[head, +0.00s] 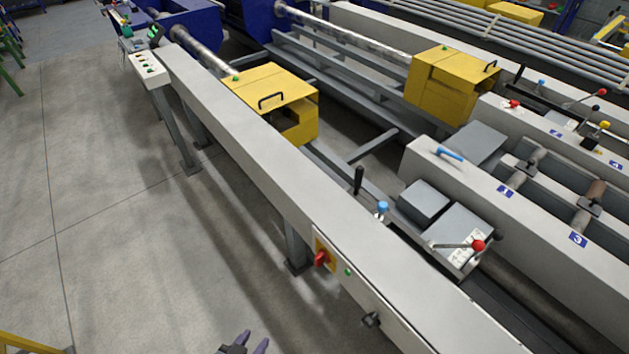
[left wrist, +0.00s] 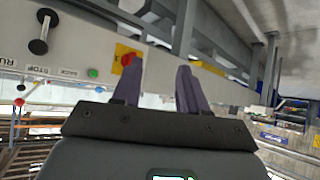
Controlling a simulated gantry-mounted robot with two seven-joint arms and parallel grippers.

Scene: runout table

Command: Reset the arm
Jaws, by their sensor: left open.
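My left gripper (head: 249,340) shows at the bottom edge of the head view, over the floor beside the long grey beam (head: 240,140). In the left wrist view its two purple fingers (left wrist: 158,78) are apart with nothing between them. The beam carries a red rotary switch (head: 322,258) on a yellow plate, also seen past the left finger (left wrist: 128,58). A lever with a red knob (head: 478,245) lies low over a grey box on the table. A black-handled lever (head: 358,180) stands upright behind the beam. Which part is the arm, I cannot tell. My right gripper is not in view.
A black knob (head: 371,320) sticks out of the beam's front face. Yellow housings (head: 275,95) and (head: 450,85) cover the bars behind it. A blue handle (head: 450,153) sits on the right beam. Left of the beam, the concrete floor (head: 110,220) is clear.

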